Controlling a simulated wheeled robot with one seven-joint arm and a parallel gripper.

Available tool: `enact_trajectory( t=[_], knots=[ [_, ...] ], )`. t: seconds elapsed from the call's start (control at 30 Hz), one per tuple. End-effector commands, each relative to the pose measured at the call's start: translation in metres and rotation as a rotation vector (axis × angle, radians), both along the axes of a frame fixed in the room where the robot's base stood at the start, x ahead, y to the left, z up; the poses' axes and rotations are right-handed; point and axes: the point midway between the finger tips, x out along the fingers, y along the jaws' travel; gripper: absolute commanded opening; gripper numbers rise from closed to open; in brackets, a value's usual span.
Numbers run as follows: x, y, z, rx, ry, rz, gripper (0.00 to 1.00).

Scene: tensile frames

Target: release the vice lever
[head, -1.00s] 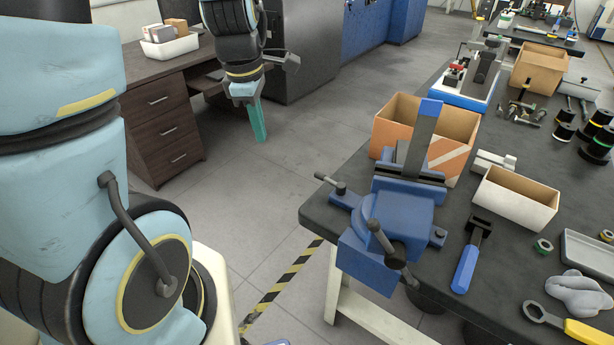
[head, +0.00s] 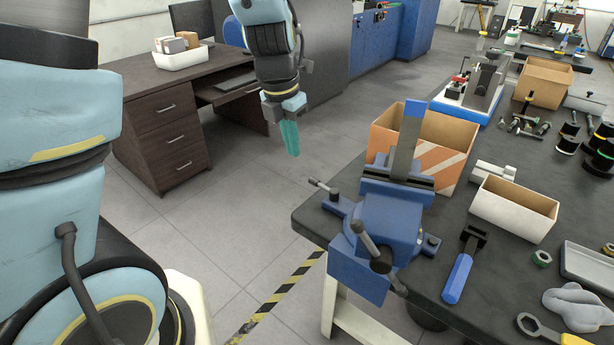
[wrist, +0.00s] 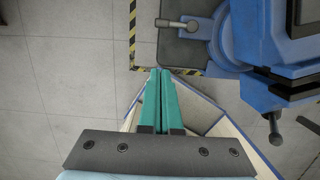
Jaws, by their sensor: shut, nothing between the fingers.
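A blue bench vice (head: 388,226) is mounted at the near left corner of the dark workbench. Its jaws hold an upright grey metal strip with a blue top (head: 408,140). A thin grey lever (head: 323,187) sticks out at the vice's left side; it also shows in the wrist view (wrist: 172,23). A thicker dark handle (head: 372,250) crosses the vice's front. My gripper (head: 293,153) hangs above the floor, left of the vice and apart from it. Its green fingers (wrist: 162,73) are together and empty.
The workbench (head: 310,222) also bears an open cardboard box (head: 455,130), a small open box (head: 512,212), a blue-handled tool (head: 458,278) and a yellow wrench (head: 555,332). A brown desk (head: 165,125) stands behind my arm. The floor between desk and bench is clear.

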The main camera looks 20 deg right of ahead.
Motion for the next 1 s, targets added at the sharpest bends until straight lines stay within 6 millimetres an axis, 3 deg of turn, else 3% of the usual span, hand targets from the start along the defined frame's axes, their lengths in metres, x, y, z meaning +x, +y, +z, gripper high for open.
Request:
enact_trajectory(
  t=[0.27, 0.7, 1.0],
  knots=[
    [0.001, -0.001, -0.016, 0.004, 0.002, 0.000, 0.00],
    [0.008, -0.014, -0.100, 0.003, 0.005, 0.000, 0.00],
    [0.023, -0.043, -0.113, 0.000, 0.001, -0.002, 0.00]
  ],
)
